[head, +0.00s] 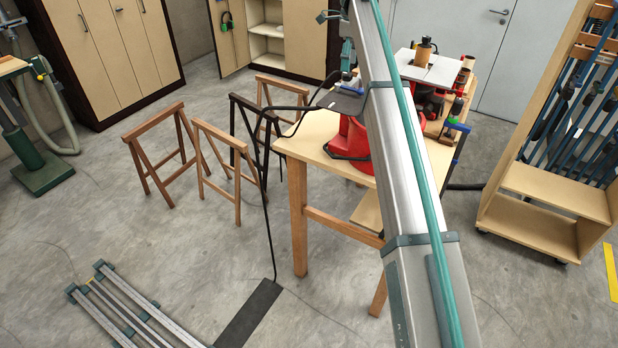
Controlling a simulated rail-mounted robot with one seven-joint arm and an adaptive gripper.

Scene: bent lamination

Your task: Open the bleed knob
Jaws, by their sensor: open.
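I cannot make out the bleed knob in the head view. A red machine (350,138) with a grey plate (341,103) stands on the wooden workbench (303,143), partly hidden behind my arm. A small blue part shows just above the plate, too small to identify. Teal parts (346,52) stand upright beside my arm near the top; I cannot tell what they belong to. My arm crosses the picture from the bottom right and runs out at the top. I cannot make out my gripper in this view.
Several wooden trestles (155,140) stand left of the bench. A black hose or cable (268,225) drops to a dark strip (250,315) on the floor. Long bar clamps (125,312) lie bottom left. A clamp rack (550,190) stands right. Open floor lies between.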

